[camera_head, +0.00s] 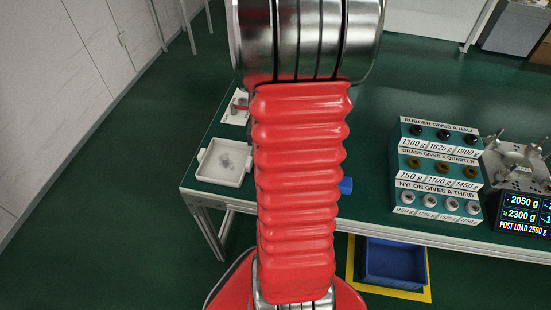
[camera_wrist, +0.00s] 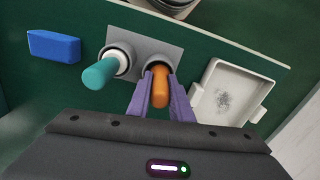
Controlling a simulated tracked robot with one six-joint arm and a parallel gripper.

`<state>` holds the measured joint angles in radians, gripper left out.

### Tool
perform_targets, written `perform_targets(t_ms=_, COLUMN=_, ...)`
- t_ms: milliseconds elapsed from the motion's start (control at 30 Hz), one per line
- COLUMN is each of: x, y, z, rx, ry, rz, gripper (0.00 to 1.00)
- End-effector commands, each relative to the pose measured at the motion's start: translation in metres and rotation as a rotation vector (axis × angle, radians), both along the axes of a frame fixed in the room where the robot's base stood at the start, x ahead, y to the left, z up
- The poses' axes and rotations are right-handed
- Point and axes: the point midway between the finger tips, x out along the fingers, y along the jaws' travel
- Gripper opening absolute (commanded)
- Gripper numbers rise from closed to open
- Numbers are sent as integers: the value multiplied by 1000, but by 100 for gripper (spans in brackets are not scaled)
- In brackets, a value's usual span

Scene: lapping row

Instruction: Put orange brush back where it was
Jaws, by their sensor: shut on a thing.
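The orange brush (camera_wrist: 160,88) is between the purple fingers of my gripper (camera_wrist: 160,92) in the wrist view. My gripper is shut on its handle. The far end of the brush meets a round opening in a grey holder plate (camera_wrist: 146,42); I cannot tell how deep it sits. A teal-handled brush (camera_wrist: 99,73) stands in the other round socket (camera_wrist: 118,58) of the same holder, to the left. In the head view my own arm hides the gripper, the orange brush and most of the holder.
A white tray (camera_wrist: 228,92) with a grey smudge lies right of my gripper; it also shows in the head view (camera_head: 222,178). A blue block (camera_wrist: 54,46) lies left of the holder. Labelled weight racks (camera_head: 438,165) and a display (camera_head: 523,214) stand at right. A blue bin (camera_head: 395,262) is on the floor.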

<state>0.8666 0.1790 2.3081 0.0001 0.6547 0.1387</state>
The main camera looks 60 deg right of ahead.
Motion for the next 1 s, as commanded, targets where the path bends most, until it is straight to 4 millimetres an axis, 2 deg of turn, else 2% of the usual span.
perform_targets(t_ms=233, x=0, y=0, z=-1, rx=1, ry=1, rz=0, gripper=0)
perform_targets(t_ms=267, x=0, y=0, z=-2, rx=1, ry=1, rz=0, gripper=20)
perform_targets(t_ms=500, x=0, y=0, z=-1, rx=0, ry=0, rz=-1, gripper=37)
perform_targets(t_ms=833, x=0, y=0, z=0, rx=-1, ry=-1, rz=-1, gripper=38)
perform_targets(t_ms=1000, x=0, y=-1, z=11, rx=-3, ry=-2, rz=-1, gripper=38)
